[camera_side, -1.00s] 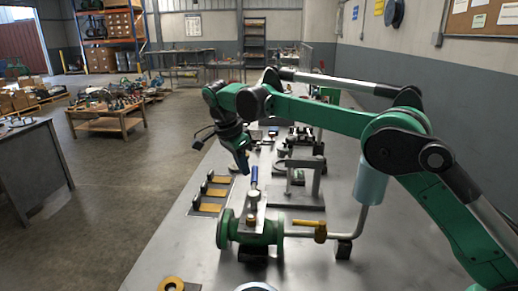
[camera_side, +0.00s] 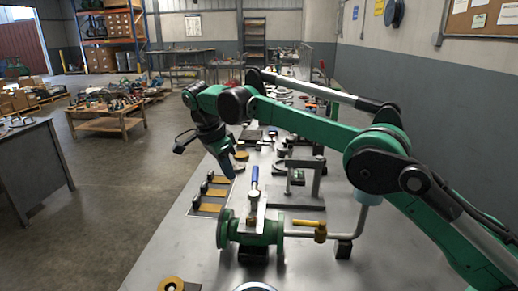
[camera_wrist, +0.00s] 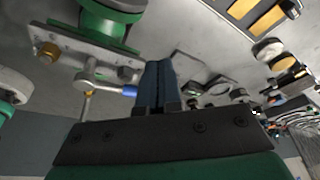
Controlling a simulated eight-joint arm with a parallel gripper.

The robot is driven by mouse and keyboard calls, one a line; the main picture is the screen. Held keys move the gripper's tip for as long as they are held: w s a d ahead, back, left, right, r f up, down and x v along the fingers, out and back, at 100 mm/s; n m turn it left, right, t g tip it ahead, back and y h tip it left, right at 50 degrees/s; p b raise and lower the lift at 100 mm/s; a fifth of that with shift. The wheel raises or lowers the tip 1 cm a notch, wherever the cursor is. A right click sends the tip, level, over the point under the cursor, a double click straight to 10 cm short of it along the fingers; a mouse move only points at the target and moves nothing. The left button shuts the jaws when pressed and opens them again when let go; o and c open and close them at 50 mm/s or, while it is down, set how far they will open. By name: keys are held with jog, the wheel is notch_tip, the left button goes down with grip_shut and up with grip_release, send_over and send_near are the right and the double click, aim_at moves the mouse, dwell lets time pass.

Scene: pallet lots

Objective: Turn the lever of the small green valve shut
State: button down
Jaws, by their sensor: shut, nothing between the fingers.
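The green valve (camera_side: 250,234) with flanged ends sits on the grey bench, low in the middle of the side view. Its lever has a blue grip (camera_side: 255,177) and points away from the side camera, across the line of the valve body. My gripper (camera_side: 230,174) is shut and empty, above the bench to the left of the blue grip and apart from it. In the wrist view my closed fingers (camera_wrist: 158,74) are in the middle. The blue grip (camera_wrist: 130,91) shows just left of them, and the green body (camera_wrist: 108,20) is at the top.
A pipe with a yellow-handled valve (camera_side: 312,229) runs right of the green valve. A grey bracket (camera_side: 303,172) stands behind it. Strips with yellow pads (camera_side: 213,192) lie left, below my gripper. A yellow ring (camera_side: 171,284) lies near the front edge.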

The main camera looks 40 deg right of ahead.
jog(key=s+a+n+t, duration=0.2)
jog(key=s+a+n, duration=0.4)
jog(key=a+n, duration=0.3)
jog(key=v, duration=1.1)
jog(key=s+d+f+n+t+y, duration=0.1)
jog(key=s+d+n+t+y, duration=0.2)
jog(key=d, duration=0.7)
jog(key=s+d+f+n+t, duration=0.2)
jog(key=s+d+f+n, duration=0.5)
jog(key=s+f, duration=0.2)
jog(key=shift+s+d+f, duration=0.15)
jog(key=shift+d+f, duration=0.15)
jog(key=shift+d, duration=0.05)
